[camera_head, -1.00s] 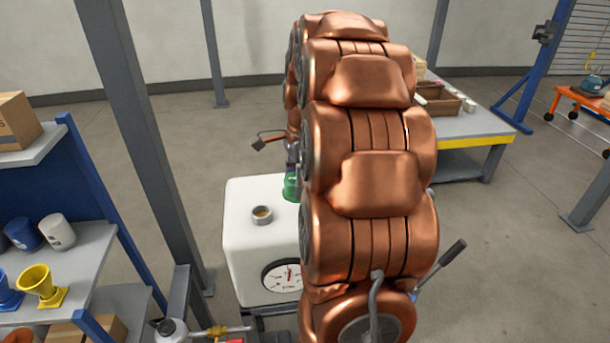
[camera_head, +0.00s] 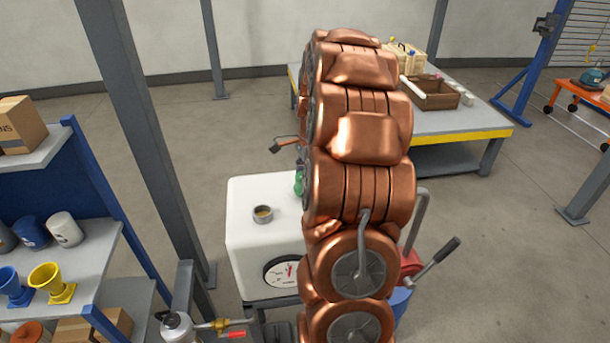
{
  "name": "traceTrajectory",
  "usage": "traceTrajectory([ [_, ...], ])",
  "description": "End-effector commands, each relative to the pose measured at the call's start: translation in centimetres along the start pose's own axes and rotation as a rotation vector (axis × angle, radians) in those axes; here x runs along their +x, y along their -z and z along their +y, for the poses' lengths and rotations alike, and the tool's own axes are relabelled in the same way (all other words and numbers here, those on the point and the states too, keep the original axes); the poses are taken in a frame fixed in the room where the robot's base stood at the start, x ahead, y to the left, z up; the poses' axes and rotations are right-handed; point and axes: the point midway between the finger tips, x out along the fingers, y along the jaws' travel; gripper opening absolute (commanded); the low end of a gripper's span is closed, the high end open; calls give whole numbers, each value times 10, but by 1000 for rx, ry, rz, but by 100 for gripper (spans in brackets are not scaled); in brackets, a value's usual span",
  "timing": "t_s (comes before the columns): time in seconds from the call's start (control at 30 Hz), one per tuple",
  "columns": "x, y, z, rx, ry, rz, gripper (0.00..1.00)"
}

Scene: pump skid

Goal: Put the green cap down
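The green cap (camera_head: 299,183) shows as a small sliver at the left edge of my copper arm, above or on the top of the white tank (camera_head: 243,240). Most of it is hidden behind the arm.
A workbench (camera_head: 450,122) with a wooden tray (camera_head: 432,94) stands behind right. A blue shelf with funnels and cups (camera_head: 66,230) is at left. A grey post (camera_head: 150,140) rises left of the tank. A lever handle (camera_head: 437,258) sticks out at right.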

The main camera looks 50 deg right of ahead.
Motion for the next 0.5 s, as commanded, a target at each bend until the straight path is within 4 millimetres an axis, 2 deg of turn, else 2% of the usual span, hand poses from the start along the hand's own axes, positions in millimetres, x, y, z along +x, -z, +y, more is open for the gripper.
traceTrajectory([
  [0.4, 6, 1, 0, 0, 2, 1, 17],
  [0.43, 5, 1, 0, 0, 2, 1, 61],
  [0.5, 4, 1, 0, 0, 2, 1, 69],
])
